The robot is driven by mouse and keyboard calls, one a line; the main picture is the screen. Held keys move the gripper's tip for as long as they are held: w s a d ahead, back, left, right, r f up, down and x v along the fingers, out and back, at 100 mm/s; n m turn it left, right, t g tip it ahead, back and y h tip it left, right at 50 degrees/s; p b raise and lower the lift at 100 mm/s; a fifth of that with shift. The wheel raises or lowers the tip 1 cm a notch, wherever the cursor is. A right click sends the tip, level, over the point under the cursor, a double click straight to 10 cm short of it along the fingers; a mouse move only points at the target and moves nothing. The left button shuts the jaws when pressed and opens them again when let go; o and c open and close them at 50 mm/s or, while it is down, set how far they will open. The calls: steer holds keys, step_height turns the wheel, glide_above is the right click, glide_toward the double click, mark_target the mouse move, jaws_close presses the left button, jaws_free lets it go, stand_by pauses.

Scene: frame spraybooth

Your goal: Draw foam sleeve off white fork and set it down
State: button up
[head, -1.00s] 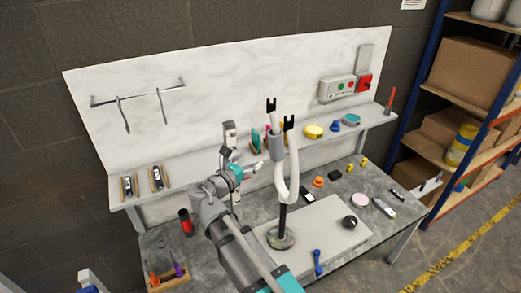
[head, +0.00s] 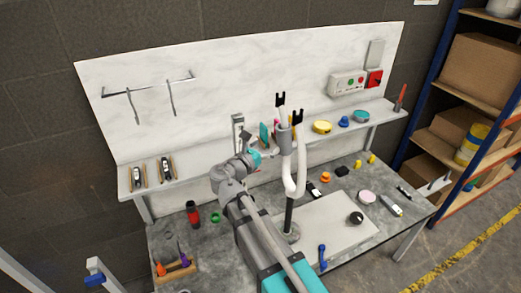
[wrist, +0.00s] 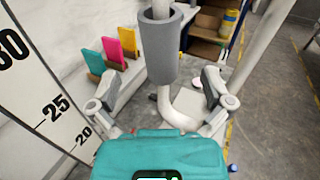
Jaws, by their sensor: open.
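The white fork (head: 300,172) stands upright on the bench, with black tips on its two legs. The grey foam sleeve (head: 285,139) is around the upper part of its left leg. In the wrist view the sleeve (wrist: 160,50) shows as a thick grey tube, with the white leg coming out above and below it. My gripper (wrist: 160,90) is open, one finger at each side of the picture, with the sleeve's lower end between and beyond them. Neither finger visibly touches the sleeve. In the head view my gripper is just left of the fork and partly hidden.
The bench holds a pale board (head: 335,225), a red-and-black bottle (head: 193,213) and a wooden tool holder (head: 176,272). A raised back shelf (head: 300,143) carries coloured items, including a yellow roll (head: 322,127).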

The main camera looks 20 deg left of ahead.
mark_target(280, 123)
steer(key=x, duration=0.9)
steer(key=shift+w, duration=0.4)
steer(key=c, duration=1.1)
steer(key=shift+r, duration=0.2)
steer(key=shift+s+r+p, duration=0.1)
steer(key=shift+r+p, duration=0.4)
steer(key=shift+p, duration=0.2)
steer(key=shift+s+a+r+p, duration=0.1)
steer(key=shift+a+r+p, duration=0.05)
steer(key=shift+r+p, duration=0.4)
steer(key=shift+a+r+p, duration=0.1)
steer(key=shift+r+p, duration=0.55)
steer(key=shift+p, duration=0.05)
steer(key=shift+s+r+p, duration=0.15)
steer(key=shift+r+p, duration=0.15)
